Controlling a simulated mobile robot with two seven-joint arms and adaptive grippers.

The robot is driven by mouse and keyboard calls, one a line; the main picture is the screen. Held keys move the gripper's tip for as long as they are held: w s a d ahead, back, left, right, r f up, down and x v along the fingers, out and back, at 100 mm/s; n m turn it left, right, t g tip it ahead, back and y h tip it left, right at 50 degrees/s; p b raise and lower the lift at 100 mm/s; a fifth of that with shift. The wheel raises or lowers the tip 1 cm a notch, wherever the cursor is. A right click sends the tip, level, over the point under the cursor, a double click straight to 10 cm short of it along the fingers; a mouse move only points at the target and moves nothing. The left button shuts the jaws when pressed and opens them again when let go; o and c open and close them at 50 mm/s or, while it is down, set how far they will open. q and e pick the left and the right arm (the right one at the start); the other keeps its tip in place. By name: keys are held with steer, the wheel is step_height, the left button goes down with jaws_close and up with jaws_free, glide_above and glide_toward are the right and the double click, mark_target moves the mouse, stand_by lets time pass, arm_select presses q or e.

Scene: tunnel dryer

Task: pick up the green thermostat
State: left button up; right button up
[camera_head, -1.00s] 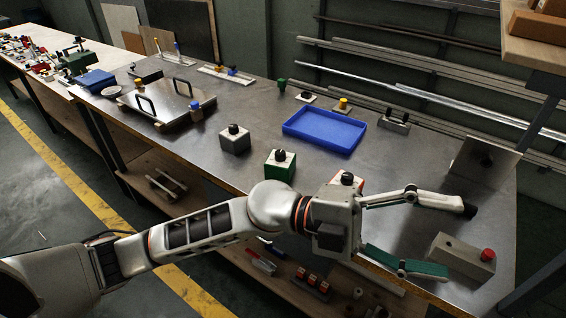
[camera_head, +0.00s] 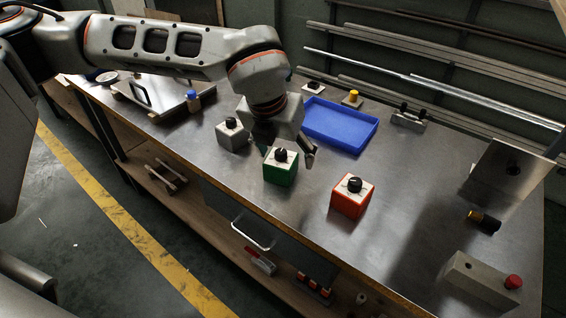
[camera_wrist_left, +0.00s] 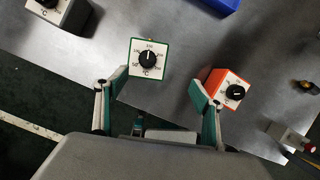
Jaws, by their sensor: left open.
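The green thermostat (camera_head: 280,173) is a green box with a white top face and a black knob, upright on the metal workbench (camera_head: 235,180). In the left wrist view the green thermostat (camera_wrist_left: 149,72) lies just ahead of the space between the spread fingers. My left gripper (camera_head: 287,148) is open and empty, right behind the thermostat in the head view; one finger is mostly hidden. It also shows in the left wrist view (camera_wrist_left: 155,95). I cannot tell whether it touches the box. My right gripper is not in view.
A red thermostat (camera_head: 352,196) stands to the right and a grey one (camera_head: 232,135) to the left. A blue tray (camera_head: 340,126) lies behind. A grey box with a red button (camera_head: 481,281) and a black-yellow part (camera_head: 484,221) are at right. Bare bench lies between.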

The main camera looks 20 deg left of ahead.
mark_target(280, 159)
arm_select(q)
steer(key=shift+w+a+r, duration=0.3)
steer(key=shift+w+a, duration=0.15)
steer(key=shift+a, duration=0.15)
steer(key=shift+w+a+f+y, duration=0.1)
steer(key=shift+w+a+y, duration=0.05)
steer(key=shift+y, duration=0.15)
steer(key=x, duration=0.7)
steer(key=shift+a+f, duration=0.2)
steer(key=shift+a, duration=0.15)
steer(key=shift+c, duration=0.4)
steer(key=c, duration=1.2)
